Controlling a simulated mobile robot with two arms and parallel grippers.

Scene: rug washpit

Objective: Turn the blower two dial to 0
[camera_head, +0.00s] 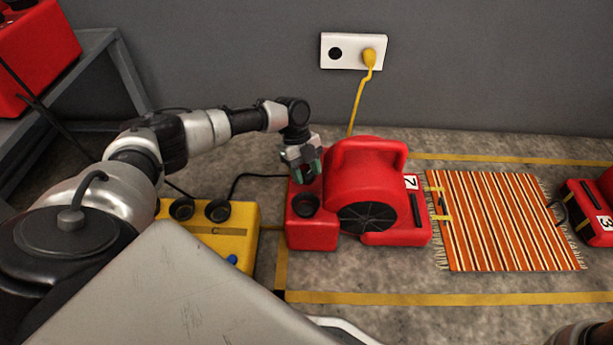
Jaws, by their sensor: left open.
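The red blower two (365,180) stands on the floor in the middle of the view, with a white label bearing a 2 at its right. Its black round dial (306,205) sits on top of the red block at its left end. The dial's pointer and marks are too small to read. My left gripper (304,172) is open and points down, just above and behind the dial as seen here. My right gripper is not in view.
A yellow box (243,225) with two black knobs stands to the left. A striped rug (500,220) lies to the right, beside another red blower (590,212). A yellow cord runs up to a wall socket (340,52). Yellow floor tape (450,298) borders the area.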

